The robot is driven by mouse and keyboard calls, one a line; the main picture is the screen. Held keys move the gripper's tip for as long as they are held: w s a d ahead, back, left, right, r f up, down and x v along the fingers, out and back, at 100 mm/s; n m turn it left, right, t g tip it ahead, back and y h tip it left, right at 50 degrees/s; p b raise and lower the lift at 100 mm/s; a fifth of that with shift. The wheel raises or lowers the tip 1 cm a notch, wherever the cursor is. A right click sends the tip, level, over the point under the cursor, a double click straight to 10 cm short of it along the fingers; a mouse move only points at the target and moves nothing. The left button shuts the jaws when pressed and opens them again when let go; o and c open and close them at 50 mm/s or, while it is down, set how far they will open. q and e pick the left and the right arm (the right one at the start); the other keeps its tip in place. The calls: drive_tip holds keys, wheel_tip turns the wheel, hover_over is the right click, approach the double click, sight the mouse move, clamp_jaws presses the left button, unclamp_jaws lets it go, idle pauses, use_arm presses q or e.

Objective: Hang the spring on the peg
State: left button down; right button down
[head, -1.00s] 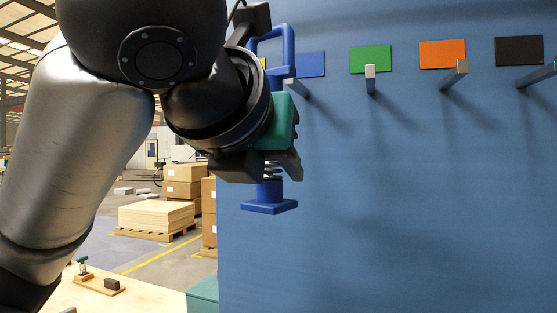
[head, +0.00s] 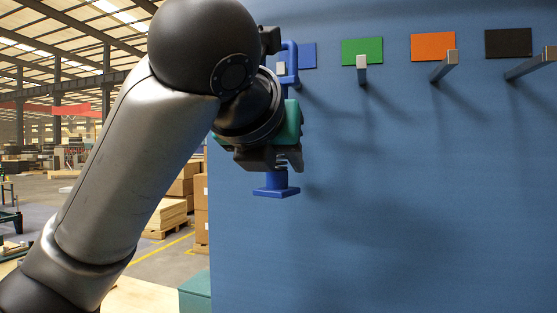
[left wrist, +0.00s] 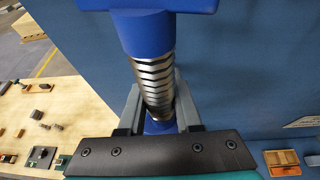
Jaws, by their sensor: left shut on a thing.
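The spring is a metal coil with a blue loop on top and a blue flat foot (head: 276,191) below. My left gripper (head: 289,160) is shut on it, and the spring hangs upright in front of the blue board. In the left wrist view, the fingers (left wrist: 157,115) lie either side of the coil (left wrist: 154,78). In the head view, the blue loop (head: 292,49) overlaps the blue plate (head: 308,55). A grey peg end (head: 281,68) shows within the loop's outline; I cannot tell whether the loop is around it. My right gripper is not in view.
To the right are pegs under green (head: 362,51), orange (head: 433,46) and black (head: 508,43) plates, sticking out of the board (head: 400,200). The board below them is clear. A wooden table with small parts (left wrist: 50,110) shows in the left wrist view.

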use_arm(q)
drive_tip(key=x, duration=0.2)
drive_tip(key=p+x, duration=0.1)
drive_tip(key=x, duration=0.1)
drive_tip(key=shift+w+d+r, duration=0.1)
drive_tip(key=shift+d+r, duration=0.1)
drive_tip(key=shift+r, duration=0.2)
idle(0.7)
drive_tip(key=c, duration=0.5)
unclamp_jaws()
drive_tip(key=shift+f, duration=0.1)
